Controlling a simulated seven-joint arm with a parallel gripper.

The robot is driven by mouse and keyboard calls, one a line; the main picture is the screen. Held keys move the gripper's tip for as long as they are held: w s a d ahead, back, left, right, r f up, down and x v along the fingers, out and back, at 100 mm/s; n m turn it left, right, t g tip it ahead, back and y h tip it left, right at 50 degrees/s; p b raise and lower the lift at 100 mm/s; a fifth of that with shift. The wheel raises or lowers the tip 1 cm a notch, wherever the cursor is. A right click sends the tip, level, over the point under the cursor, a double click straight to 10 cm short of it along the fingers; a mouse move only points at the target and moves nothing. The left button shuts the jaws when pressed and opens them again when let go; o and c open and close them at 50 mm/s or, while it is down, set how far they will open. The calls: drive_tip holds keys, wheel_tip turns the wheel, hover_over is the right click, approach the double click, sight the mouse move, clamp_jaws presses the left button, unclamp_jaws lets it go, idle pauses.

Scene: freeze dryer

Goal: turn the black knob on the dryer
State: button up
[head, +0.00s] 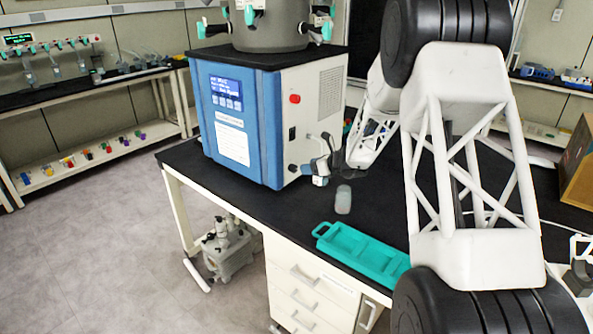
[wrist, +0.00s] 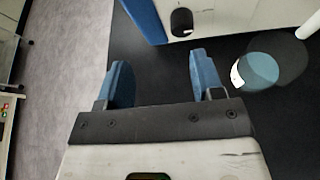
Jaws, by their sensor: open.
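The freeze dryer (head: 242,125) is a blue and white box on the black bench. Its white side panel carries a red button, a black switch (head: 292,133) and a small dark fitting (head: 292,168) low down, which looks like the black knob. In the wrist view a dark rounded part (wrist: 181,21), possibly that knob, shows on the white panel beyond my fingers. My gripper (head: 318,172) is beside this panel, low over the bench. In the wrist view my gripper (wrist: 156,82) has its two blue fingers apart, with nothing between them. I see no contact with the dryer.
A grey translucent object (head: 343,199) and a teal tray (head: 362,253) are on the bench in the head view.

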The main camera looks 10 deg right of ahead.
sight(296, 169)
drive_tip(key=shift+w+d+f+m+t, duration=0.15)
drive_tip(key=shift+w+d+f+m, duration=0.1)
drive_tip(key=shift+w+f+m, duration=0.25)
drive_tip(key=shift+w+d+f+m+t, duration=0.15)
drive_tip(key=shift+w+d+f+m, duration=0.15)
drive_tip(key=shift+w+f, duration=0.4)
drive_tip(key=shift+w+a, duration=0.1)
drive_tip(key=shift+a, duration=0.05)
drive_tip(key=shift+x, duration=3.75)
drive_tip(key=c, duration=0.9)
